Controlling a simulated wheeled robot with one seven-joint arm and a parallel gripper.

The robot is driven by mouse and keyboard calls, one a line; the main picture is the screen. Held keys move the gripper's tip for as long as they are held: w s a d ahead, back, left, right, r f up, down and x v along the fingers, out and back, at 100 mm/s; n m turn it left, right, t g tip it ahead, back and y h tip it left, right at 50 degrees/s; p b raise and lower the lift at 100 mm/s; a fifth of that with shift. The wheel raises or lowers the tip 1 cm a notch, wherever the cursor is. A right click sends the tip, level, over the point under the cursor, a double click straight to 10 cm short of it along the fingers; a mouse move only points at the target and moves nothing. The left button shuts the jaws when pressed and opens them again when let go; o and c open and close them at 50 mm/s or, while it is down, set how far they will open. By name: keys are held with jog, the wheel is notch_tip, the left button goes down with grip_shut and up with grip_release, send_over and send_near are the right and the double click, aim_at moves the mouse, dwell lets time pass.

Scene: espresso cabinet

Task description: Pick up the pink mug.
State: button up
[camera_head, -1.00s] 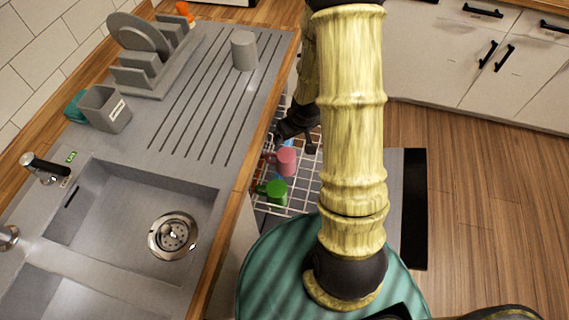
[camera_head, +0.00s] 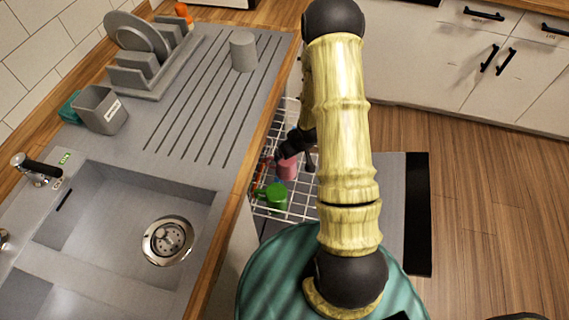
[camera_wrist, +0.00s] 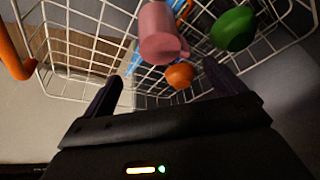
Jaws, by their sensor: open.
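The pink mug (camera_head: 287,169) is in the white wire rack of the pulled-out dishwasher, beside the counter edge. In the wrist view the pink mug (camera_wrist: 158,34) is ahead of my fingers, near the top middle. My gripper (camera_head: 300,158) is at the rack beside the mug and partly covers it in the head view. In the wrist view my gripper (camera_wrist: 160,90) has its two dark fingers spread apart with nothing held between them. The mug stands beyond the fingertips, seemingly untouched.
A green mug (camera_head: 275,196) is close to the pink one, also in the wrist view (camera_wrist: 233,28). An orange item (camera_wrist: 179,76) lies near the pink mug. The wire rack (camera_wrist: 85,40) surrounds them. The counter (camera_head: 240,150) borders the rack on the left.

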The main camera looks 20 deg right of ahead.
aim_at(286, 162)
jog(key=x, duration=0.8)
jog(key=shift+f, duration=0.2)
jog(key=shift+s+x, duration=0.15)
jog(key=shift+x, duration=1.15)
jog(key=shift+s+x, duration=0.2)
jog(key=shift+x, duration=1.1)
jog(key=shift+f, duration=0.15)
jog(key=c, duration=1.2)
jog(key=shift+c, duration=0.2)
jog(key=shift+w, duration=0.1)
